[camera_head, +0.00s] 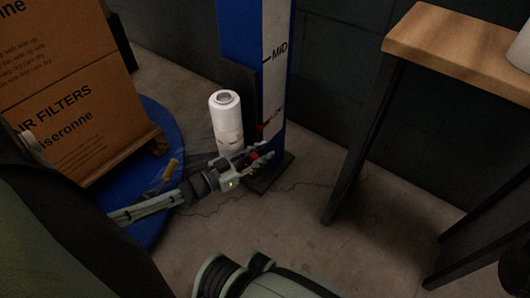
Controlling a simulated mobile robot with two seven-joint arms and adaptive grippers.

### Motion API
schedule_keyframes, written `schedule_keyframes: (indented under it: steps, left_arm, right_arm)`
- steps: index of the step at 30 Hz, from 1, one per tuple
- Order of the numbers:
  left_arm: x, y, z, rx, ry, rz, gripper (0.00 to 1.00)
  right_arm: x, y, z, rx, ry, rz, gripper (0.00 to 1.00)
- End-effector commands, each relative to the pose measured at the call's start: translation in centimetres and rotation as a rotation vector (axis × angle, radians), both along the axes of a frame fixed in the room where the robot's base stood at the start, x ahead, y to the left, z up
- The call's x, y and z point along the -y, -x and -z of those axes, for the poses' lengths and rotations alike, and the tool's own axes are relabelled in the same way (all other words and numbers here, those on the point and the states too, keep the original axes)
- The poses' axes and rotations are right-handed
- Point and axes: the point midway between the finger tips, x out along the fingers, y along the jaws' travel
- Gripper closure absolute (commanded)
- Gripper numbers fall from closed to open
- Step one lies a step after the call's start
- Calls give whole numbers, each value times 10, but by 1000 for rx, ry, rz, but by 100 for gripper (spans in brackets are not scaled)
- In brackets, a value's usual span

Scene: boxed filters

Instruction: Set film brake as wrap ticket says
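The white film roll (226,122) stands upright beside a blue mast (239,45). A white scale strip (276,50) on the mast reads MID, with a lower mark that looks like LOW. A small red pointer (262,126) sits at that lower mark. My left gripper (262,157) is low at the foot of the mast, just right of the roll's base. A small red part (255,156) shows between or right beside its fingers; I cannot tell if they grip it. My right gripper is out of view. I cannot make out a wrap ticket.
Brown filter cartons (75,125) stand on a wooden pallet (125,156) over a blue round turntable (165,120) at left. A small yellow piece (170,169) is near the turntable's edge. A wooden-topped table (455,45) stands at right. Floor between is clear.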

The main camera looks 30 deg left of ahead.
Motion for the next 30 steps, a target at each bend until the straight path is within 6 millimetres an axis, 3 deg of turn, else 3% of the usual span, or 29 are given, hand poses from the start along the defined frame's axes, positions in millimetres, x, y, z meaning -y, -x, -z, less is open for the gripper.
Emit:
schedule_keyframes:
  steps: [12,19,30]
  left_arm:
    - [4,-11,0,0,1,-1,71]
    - [4,-11,0,0,1,-1,100]
    - [4,-11,0,0,1,-2,100]
  right_arm:
    - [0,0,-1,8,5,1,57]
    - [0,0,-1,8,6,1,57]
    - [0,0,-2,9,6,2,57]
